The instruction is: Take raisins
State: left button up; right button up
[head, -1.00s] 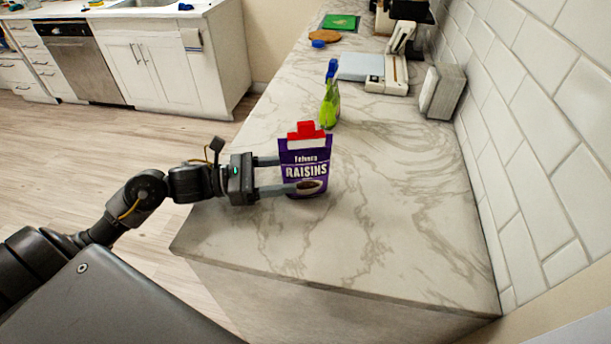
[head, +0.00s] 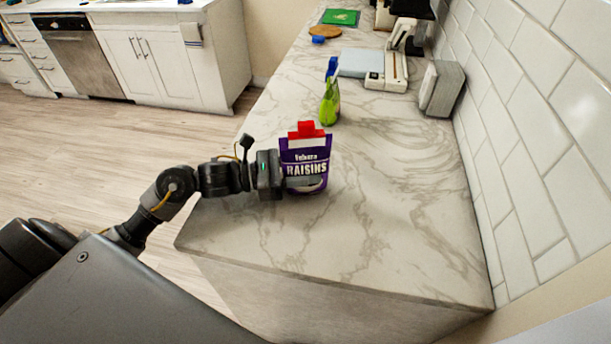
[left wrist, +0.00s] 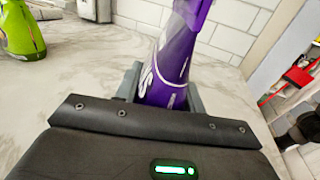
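The raisins bag (head: 305,156), purple with white lettering and a red top, stands upright on the marble counter (head: 350,235). My left gripper (head: 300,184) reaches it from the left, low on the bag. One finger lies across its front; the other is hidden behind it. In the left wrist view the bag (left wrist: 175,55) rises between the two fingers of the left gripper (left wrist: 165,88). Whether the fingers press on it cannot be told. My right gripper is not in view.
A green spray bottle (head: 330,98) with a blue top stands behind the bag. Farther back are a white device (head: 390,72), a grey-white block (head: 441,88) by the tiled wall and a green board (head: 340,17). The counter's front and right are clear.

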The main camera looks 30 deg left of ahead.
aim_at(284, 140)
pick_arm(q)
jog(key=c, duration=0.6)
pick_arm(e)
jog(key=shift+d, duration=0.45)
pick_arm(q)
jog(key=shift+r, duration=0.2)
jog(key=shift+r, duration=0.55)
notch_tip(284, 140, up, 2)
jog(key=shift+p, duration=0.3)
jog(key=a+r, duration=0.1)
jog(key=s+a+r, duration=0.1)
jog(key=r, duration=0.1)
jog(key=a+r, duration=0.1)
jog(key=a, duration=0.1)
jog(key=shift+s+r+p, duration=0.25)
jog(key=shift+r+p, duration=0.1)
jog(key=shift+p, duration=0.05)
jog(key=shift+s+a+r+b, duration=0.55)
jog(key=shift+a+r, duration=0.25)
jog(key=shift+a, duration=0.75)
jog(key=shift+s+a+r+b, duration=0.55)
jog(key=shift+a+r, duration=0.25)
jog(key=shift+a, duration=0.7)
jog(key=shift+s+a+r+b, duration=0.55)
jog(key=shift+a+r, duration=0.25)
jog(key=shift+a, duration=0.75)
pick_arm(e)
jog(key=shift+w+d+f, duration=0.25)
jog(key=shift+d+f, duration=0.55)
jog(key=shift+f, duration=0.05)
